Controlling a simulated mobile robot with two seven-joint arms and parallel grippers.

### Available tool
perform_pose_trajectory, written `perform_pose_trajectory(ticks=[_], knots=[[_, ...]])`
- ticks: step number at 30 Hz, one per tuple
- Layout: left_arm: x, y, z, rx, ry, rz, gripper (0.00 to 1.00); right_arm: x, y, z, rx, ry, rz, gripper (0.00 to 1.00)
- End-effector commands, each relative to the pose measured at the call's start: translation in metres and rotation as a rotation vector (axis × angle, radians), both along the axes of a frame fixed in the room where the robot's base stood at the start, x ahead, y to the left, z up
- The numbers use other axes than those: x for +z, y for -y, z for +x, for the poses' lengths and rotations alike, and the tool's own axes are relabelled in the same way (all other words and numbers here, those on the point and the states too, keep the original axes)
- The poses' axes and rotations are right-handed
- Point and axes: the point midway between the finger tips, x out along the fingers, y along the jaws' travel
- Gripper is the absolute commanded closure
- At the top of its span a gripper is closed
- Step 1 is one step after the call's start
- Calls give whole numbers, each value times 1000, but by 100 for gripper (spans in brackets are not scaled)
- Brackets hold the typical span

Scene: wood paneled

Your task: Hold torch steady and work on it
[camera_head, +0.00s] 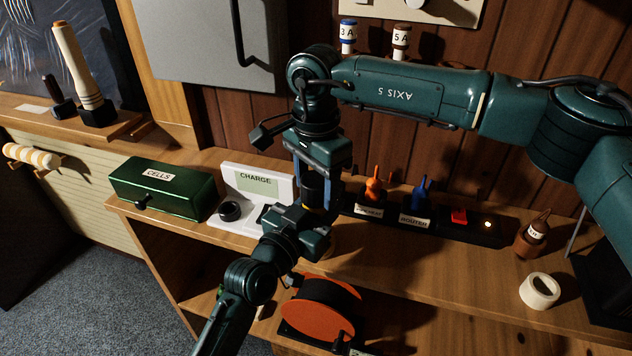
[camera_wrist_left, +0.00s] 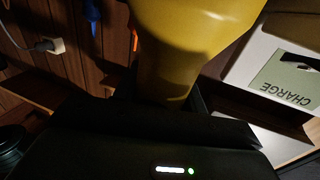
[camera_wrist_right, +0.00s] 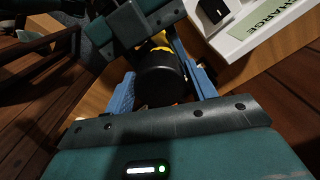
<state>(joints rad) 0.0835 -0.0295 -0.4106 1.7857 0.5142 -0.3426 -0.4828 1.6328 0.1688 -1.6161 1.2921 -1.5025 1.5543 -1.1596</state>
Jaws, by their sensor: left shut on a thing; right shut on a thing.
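The torch stands roughly upright between my two grippers above the shelf front; its yellow body (camera_wrist_left: 185,50) fills the top of the left wrist view. Its black end (camera_wrist_right: 161,82) shows in the right wrist view, with a bit of yellow beyond it. My right gripper (camera_head: 320,190), with blue fingers, comes from above and is shut on the black end. My left gripper (camera_head: 300,232) comes from below and is shut on the yellow body. Most of the torch is hidden by the grippers in the head view.
Left on the shelf are a green CELLS box (camera_head: 165,188) and a white CHARGE stand (camera_head: 258,181). Behind right are orange (camera_head: 374,188) and blue (camera_head: 421,192) tools, a brown bottle (camera_head: 533,236) and a white ring (camera_head: 540,291). An orange reel (camera_head: 318,308) sits below.

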Motion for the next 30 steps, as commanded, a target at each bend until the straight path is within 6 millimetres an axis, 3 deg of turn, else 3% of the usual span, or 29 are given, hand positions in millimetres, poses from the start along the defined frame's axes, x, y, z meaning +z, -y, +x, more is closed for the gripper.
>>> perform_pose_trajectory(ticks=[6, 10, 15, 23, 24, 30], knots=[[-1, 0, 0, 1, -2, 1, 100, 0, 0, 0, -462, -1, 1, 72], [-1, 0, 0, 1, -2, 1, 100, 0, 0, 0, -658, -1, 1, 72], [-1, 0, 0, 1, -2, 1, 100, 0, 0, 0, -761, 0, 0, 72], [-1, 0, 0, 1, -2, 1, 100, 0, 0, 0, -764, 0, 0, 72], [-1, -1, 0, 1, -2, 1, 100, 0, 0, 0, -764, 0, 0, 42], [-1, -1, 0, 1, -2, 1, 100, 0, 0, 0, -761, -1, -1, 25]])
